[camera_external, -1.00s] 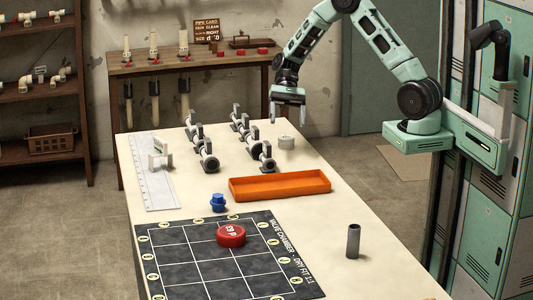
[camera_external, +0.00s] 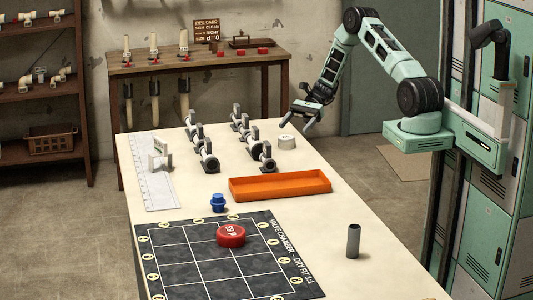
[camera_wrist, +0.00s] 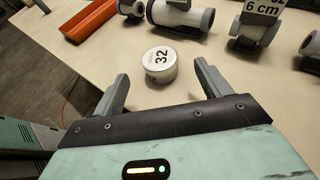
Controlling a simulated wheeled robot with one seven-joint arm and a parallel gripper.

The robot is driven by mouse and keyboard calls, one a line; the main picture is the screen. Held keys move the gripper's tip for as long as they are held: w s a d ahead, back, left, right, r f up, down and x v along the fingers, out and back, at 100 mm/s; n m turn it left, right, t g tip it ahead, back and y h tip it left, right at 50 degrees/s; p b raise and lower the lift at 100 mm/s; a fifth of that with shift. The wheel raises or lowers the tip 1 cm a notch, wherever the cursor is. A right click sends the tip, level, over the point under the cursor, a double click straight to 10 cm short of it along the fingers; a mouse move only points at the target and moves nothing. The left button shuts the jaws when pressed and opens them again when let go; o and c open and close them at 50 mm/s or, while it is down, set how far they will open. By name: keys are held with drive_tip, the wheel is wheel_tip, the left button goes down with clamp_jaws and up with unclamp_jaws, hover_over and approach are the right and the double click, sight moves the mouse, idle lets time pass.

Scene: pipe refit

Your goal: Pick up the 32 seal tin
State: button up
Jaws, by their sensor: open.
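The 32 seal tin is a small round white tin (camera_wrist: 158,66) marked "32" on its lid. In the wrist view it stands on the table ahead of my open fingers, centred between them and apart from both. In the external view the tin (camera_external: 287,142) stands near the table's far right edge, beside the grey pipe fittings. My gripper (camera_external: 303,118) is tilted just above and right of the tin. It also shows in the wrist view (camera_wrist: 160,90), with its fingers wide apart and empty.
Pipe fittings on stands (camera_external: 254,140) are close to the tin on its left. An orange tray (camera_external: 280,186) lies in front of it. A red tin (camera_external: 231,235) sits on the dark mat (camera_external: 180,262). A blue part (camera_external: 218,203) and a grey tube (camera_external: 353,241) stand on the table.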

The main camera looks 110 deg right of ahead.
sight(287, 136)
drive_tip(key=p+x, duration=0.1)
drive_tip(key=x, duration=0.8)
drive_tip(key=shift+a, duration=0.1)
drive_tip(key=c, duration=1.1)
drive_tip(key=shift+o, duration=0.2)
